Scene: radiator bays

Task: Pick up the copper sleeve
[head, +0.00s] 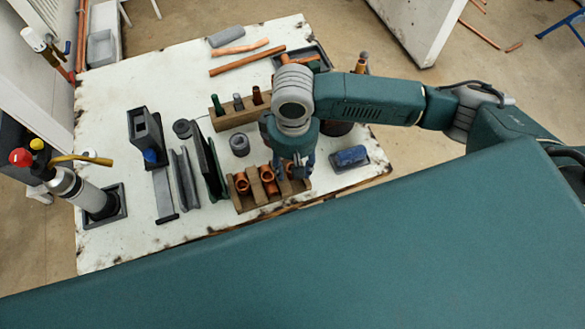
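Several copper fittings sit in a wooden rack (253,200) near the table's front edge. One is the left copper fitting (241,183), another the middle copper fitting (267,178). I cannot tell which of them is the copper sleeve. My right gripper (293,168) points down over the right end of this rack, and a copper piece partly shows beside its fingers. Wrist and fingers overlap there, so I cannot tell whether it is open or shut, or touching that piece. My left gripper is not in view.
A second wooden rack (222,122) with upright tools stands behind. A grey ring (239,145) lies between the racks. A blue object (350,157) sits in a tray at right. A gas cylinder (77,190) stands at left. Copper pipes (246,62) lie at the back.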

